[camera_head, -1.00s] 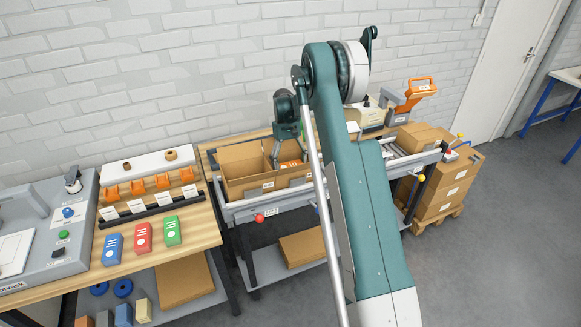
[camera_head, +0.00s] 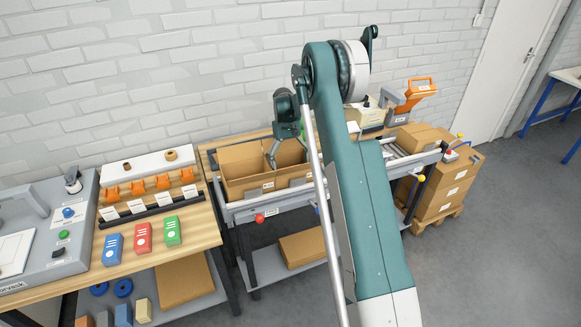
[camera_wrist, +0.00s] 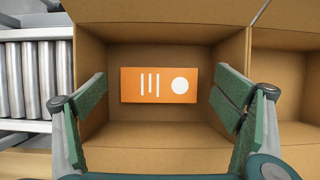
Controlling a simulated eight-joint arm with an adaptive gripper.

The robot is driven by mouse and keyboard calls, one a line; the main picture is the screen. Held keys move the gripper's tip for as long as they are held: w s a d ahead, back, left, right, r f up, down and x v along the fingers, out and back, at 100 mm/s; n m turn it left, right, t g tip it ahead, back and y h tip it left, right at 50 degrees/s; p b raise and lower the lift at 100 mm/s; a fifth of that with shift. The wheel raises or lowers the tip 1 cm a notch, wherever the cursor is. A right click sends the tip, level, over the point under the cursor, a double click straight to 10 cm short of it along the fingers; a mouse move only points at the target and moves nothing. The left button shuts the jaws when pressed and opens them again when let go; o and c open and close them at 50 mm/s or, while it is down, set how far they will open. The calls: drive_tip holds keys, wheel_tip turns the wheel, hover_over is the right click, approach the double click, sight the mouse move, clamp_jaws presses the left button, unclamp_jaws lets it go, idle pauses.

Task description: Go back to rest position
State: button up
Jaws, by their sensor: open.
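My gripper (camera_head: 286,153) is open over the open cardboard carton (camera_head: 240,186) on the bench, with its fingers at the carton's opening in the head view. In the wrist view the two green-padded fingers of my gripper (camera_wrist: 160,92) are spread wide, with nothing held between them. An orange box (camera_wrist: 158,85) with white stripes and a white dot lies flat on the floor of one carton compartment, apart from both fingers. The head view does not show the orange box. My own arm hides part of the bench.
A second, empty-looking compartment (camera_wrist: 287,85) adjoins at right in the wrist view, and metal rollers (camera_wrist: 25,80) lie at left. Blue (camera_head: 113,249), red (camera_head: 144,237) and green (camera_head: 172,231) boxes stand on the left table.

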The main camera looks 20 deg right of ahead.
drive_tip(key=shift+r, duration=0.65)
drive_tip(key=shift+r, duration=0.35)
drive_tip(key=shift+r+p, duration=0.85)
drive_tip(key=shift+r, duration=2)
